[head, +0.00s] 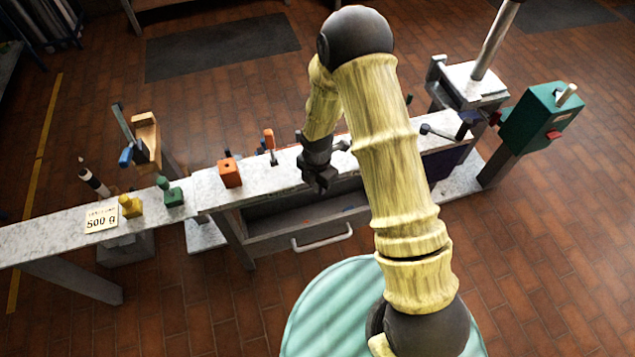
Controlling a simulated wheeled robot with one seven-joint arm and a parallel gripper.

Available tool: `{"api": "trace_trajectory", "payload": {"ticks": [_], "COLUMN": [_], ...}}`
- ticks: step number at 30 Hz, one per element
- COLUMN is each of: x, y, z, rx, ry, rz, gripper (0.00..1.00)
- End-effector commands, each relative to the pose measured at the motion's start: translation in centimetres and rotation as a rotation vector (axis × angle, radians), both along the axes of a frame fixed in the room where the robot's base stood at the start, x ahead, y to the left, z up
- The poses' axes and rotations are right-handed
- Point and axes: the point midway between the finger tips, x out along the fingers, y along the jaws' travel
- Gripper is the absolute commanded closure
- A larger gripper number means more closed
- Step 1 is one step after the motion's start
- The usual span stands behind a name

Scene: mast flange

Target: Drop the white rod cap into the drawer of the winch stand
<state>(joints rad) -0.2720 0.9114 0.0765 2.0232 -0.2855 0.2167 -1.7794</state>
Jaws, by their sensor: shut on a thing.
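My gripper (318,186) points down just above the front edge of the bench, over the back of the open drawer. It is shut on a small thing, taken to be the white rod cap. The dark fingers hide it, so its shape and colour cannot be made out. The drawer (272,244) of the winch stand is pulled out under the bench top. My forearm hides the drawer's right end.
On the bench top (40,236) stand an orange block (229,173), a green knob piece (170,192), a yellow piece (130,206) and a 500 g card (101,218). A teal box (538,120) with a pale rod stands at right. Floor in front is clear.

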Motion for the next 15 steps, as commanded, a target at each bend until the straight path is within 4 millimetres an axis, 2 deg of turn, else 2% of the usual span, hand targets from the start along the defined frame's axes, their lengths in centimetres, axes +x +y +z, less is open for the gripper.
{"api": "trace_trajectory", "payload": {"ticks": [1, 6, 15], "x": [0.0, 0.0, 0.1], "y": [0.0, 0.1, -0.3], "z": [-1.1, -3.2, -4.5], "rx": [0.0, 0.0, 0.0], "ry": [0.0, 0.0, 0.0], "rz": [0.0, 0.001, -0.006], "gripper": [0.99, 0.99, 0.99]}}
